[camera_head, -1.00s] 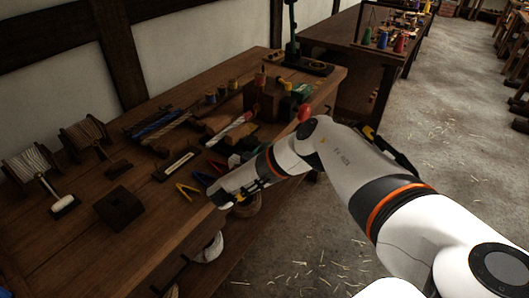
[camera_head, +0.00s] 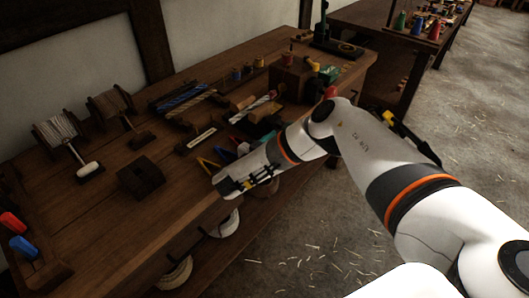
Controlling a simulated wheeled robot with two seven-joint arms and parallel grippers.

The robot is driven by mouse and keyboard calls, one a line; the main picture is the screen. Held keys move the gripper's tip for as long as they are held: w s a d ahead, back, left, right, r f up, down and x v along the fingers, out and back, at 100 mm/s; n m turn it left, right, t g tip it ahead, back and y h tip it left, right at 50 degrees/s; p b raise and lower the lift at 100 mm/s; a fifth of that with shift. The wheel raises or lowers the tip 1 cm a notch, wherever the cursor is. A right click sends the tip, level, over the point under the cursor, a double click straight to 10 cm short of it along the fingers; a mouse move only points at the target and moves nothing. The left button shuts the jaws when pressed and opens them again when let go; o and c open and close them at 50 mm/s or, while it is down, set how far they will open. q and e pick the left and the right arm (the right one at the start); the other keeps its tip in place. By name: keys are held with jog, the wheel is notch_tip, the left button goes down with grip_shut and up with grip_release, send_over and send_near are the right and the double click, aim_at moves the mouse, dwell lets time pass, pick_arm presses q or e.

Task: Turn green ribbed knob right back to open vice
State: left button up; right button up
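A small green part (camera_head: 328,73) shows at the far right end of the bench, beside a dark wooden block (camera_head: 291,84). It may be the green knob, but it is too small to make out ribs, and I cannot clearly pick out the vice. My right arm comes in from the right and bends down to the left across the bench's front edge. My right gripper (camera_head: 238,186) is at its end, well to the front left of the green part and apart from it. Its fingers are too unclear to tell open or shut. My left gripper is out of view.
The wooden bench (camera_head: 110,240) carries reels (camera_head: 58,130), a dark block (camera_head: 140,178), a white-headed mallet (camera_head: 89,170) and colored tools by the gripper. A red ball (camera_head: 331,92) sits by my elbow. Red (camera_head: 12,222) and blue (camera_head: 24,248) pieces lie front left.

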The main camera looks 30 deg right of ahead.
jog(key=p+v, duration=0.1)
jog(key=v, duration=0.5)
jog(key=shift+a, duration=0.4)
jog(key=shift+s+a, duration=0.1)
